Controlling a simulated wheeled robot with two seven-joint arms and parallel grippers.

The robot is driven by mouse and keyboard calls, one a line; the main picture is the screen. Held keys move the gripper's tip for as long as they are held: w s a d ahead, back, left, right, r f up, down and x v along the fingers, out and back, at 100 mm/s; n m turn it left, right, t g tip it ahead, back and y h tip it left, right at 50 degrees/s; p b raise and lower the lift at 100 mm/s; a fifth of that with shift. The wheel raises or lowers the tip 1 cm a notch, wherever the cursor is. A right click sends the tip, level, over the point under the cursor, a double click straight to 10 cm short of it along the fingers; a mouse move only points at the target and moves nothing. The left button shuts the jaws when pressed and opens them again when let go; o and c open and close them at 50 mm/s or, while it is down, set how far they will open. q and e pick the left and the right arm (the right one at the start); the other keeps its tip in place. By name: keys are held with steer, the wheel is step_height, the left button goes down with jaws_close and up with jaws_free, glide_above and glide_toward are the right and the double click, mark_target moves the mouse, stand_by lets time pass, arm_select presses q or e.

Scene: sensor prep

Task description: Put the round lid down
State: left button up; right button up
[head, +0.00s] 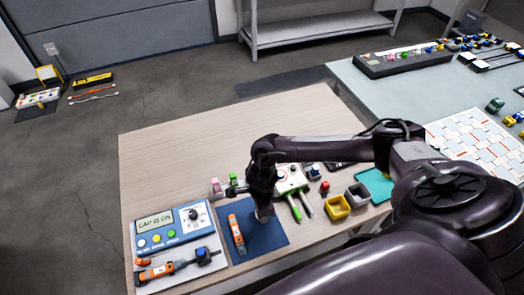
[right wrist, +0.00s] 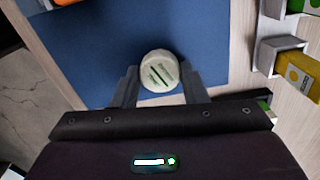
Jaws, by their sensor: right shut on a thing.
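The round lid (right wrist: 158,71) is pale with two dark slots and small print. It sits between the fingertips of my right gripper (right wrist: 159,88), which is shut on it, over the blue mat in the right wrist view. In the head view my right gripper (head: 264,213) points down over the blue mat (head: 268,240); the lid is hidden there. I cannot tell whether the lid touches the mat. An orange and grey handheld sensor (head: 236,234) lies on the mat just left of the gripper. My left gripper is not in view.
A blue panel (head: 172,228) reading "CAP IS ON" stands left of the mat, with another orange device (head: 158,272) before it. A yellow bin (head: 337,207), a grey bin (head: 357,195) and a white box with green-tipped probes (head: 291,180) lie right. The far wooden table (head: 200,150) is clear.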

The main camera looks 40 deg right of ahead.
steer(key=shift+f+b, duration=0.2)
steer(key=shift+b, duration=0.1)
steer(key=o, duration=0.8)
steer(key=shift+r, duration=0.1)
steer(key=shift+c, duration=0.2)
steer(key=shift+r, duration=0.1)
steer(key=shift+r+p, duration=0.25)
steer(key=shift+p, duration=0.1)
step_height(320, 180, up, 12)
steer(key=shift+f+b, duration=0.2)
steer(key=shift+b, duration=0.1)
